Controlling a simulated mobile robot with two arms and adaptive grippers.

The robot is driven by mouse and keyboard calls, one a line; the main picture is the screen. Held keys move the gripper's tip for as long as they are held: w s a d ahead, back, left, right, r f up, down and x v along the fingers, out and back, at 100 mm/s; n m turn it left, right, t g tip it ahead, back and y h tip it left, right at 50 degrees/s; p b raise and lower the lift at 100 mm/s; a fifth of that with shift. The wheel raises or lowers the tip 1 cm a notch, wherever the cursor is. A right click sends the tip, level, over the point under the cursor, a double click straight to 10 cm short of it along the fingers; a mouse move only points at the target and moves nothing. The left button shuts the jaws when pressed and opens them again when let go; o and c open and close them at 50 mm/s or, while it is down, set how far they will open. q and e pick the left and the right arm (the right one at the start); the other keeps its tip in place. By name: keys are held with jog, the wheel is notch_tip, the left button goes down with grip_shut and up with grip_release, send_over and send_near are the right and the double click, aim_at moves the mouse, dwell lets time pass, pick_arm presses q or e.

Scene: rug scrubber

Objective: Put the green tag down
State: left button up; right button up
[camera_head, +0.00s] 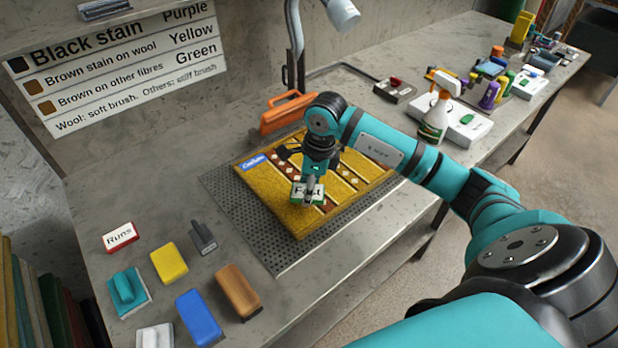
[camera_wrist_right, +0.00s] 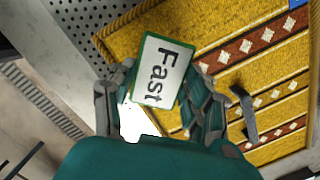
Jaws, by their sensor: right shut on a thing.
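A green-edged tag (camera_wrist_right: 160,68) reading "Fast" sits between the fingers of my right gripper (camera_wrist_right: 160,98), which is shut on it. In the head view the tag (camera_head: 307,196) is at the near part of the yellow patterned rug (camera_head: 268,204), below my right gripper (camera_head: 310,182). I cannot tell whether the tag touches the rug. The rug carries a blue "Cotton" label (camera_head: 254,162) at its far left corner. My left gripper is not in view.
The rug lies on a grey perforated plate (camera_head: 232,205). At left are a "Runs" tag (camera_head: 119,237), a yellow block (camera_head: 168,263), a blue block (camera_head: 199,318) and a brown brush (camera_head: 238,292).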

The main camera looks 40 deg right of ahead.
jog(key=w, duration=0.1)
jog(key=w+d, duration=0.1)
jog(key=w, duration=0.1)
jog(key=shift+w+d+f+p, duration=0.1)
jog(key=shift+w+d+p, duration=0.1)
jog(key=shift+d+p, duration=0.2)
notch_tip(320, 180, down, 3)
jog(key=shift+f+p, duration=0.2)
jog(key=shift+p, duration=0.55)
jog(key=shift+f, duration=0.15)
jog(key=shift+f, duration=0.1)
jog(key=o, duration=0.5)
jog(key=shift+f+b, duration=0.1)
jog(key=shift+b, duration=0.2)
jog(key=o, duration=0.4)
jog(key=shift+o, duration=0.2)
